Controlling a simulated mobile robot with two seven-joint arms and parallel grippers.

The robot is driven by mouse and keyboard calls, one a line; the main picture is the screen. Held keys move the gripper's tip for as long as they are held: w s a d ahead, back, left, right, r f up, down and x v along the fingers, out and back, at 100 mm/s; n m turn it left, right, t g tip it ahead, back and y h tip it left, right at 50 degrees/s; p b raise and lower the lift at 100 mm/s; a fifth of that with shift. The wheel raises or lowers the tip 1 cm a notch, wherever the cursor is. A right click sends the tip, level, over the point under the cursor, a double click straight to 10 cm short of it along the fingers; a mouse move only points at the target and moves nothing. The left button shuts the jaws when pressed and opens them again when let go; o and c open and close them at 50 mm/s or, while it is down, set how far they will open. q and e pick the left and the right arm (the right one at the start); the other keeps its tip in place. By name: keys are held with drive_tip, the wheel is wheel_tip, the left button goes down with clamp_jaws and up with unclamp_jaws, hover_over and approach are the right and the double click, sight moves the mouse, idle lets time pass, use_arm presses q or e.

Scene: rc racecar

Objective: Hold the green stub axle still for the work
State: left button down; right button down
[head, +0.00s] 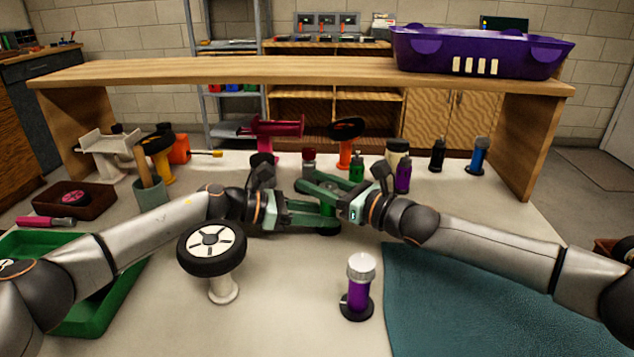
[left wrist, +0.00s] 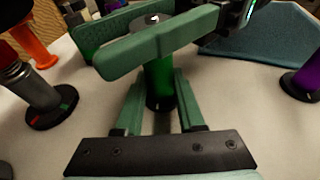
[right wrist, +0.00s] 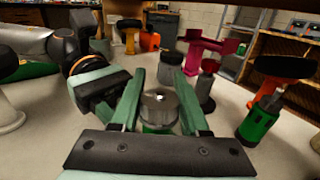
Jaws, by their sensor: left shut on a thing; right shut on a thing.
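The green stub axle (head: 328,203) stands upright on the table between my two grippers. In the left wrist view its green body (left wrist: 159,82) rises from a dark round base, and in the right wrist view its silver top (right wrist: 159,103) faces up. My left gripper (head: 325,218) is shut on its body, low down, with one finger on each side. My right gripper (head: 318,190) is shut around its upper end, above my left fingers. The fingers hide much of the axle in the head view.
A purple cylinder with a silver cap (head: 358,285) and a wheel on a white stand (head: 211,248) stand in front. A teal mat (head: 470,300) lies front right, a green tray (head: 98,302) front left. Several stands and small cylinders line the back, before a wooden shelf (head: 300,70).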

drive_tip(key=shift+c, duration=1.9)
unclamp_jaws()
drive_tip(key=v, duration=1.2)
